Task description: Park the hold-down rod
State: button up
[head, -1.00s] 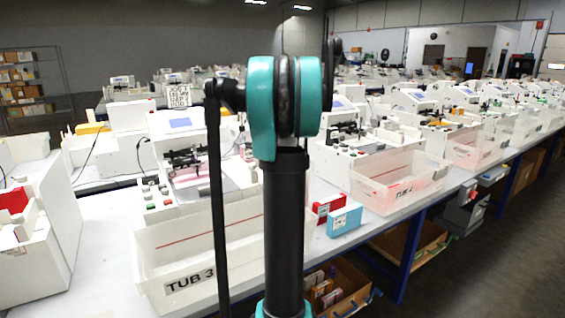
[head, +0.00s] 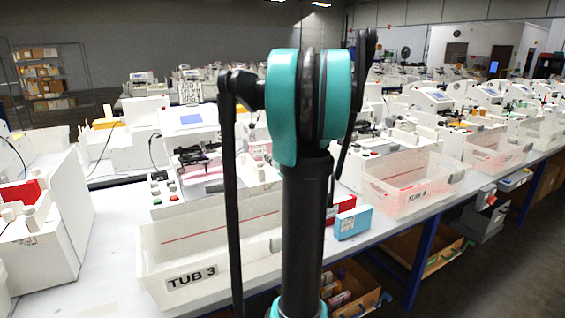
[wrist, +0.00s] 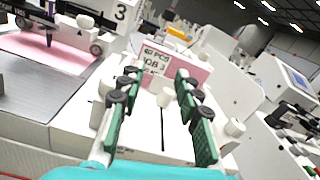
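The pen plotter stands behind TUB 3 (head: 210,240) in the head view. Its dark carriage (head: 198,154) lies over pink paper. The wrist view shows a plotter's pink sheet (wrist: 45,50), a pen (wrist: 49,32) and a "3" sign (wrist: 120,12) at the upper left. I cannot make out the hold-down rod for certain in either view. My arm hides part of the bench in the head view.
A blue box (head: 352,222) and a red box (head: 340,208) sit on the bench right of TUB 3. Another tub (head: 410,195) stands farther right. A white machine (head: 45,235) is at left. Cartons lie under the bench; dark floor is clear at right.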

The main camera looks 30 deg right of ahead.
jog(key=s, duration=0.7)
dwell(0.5)
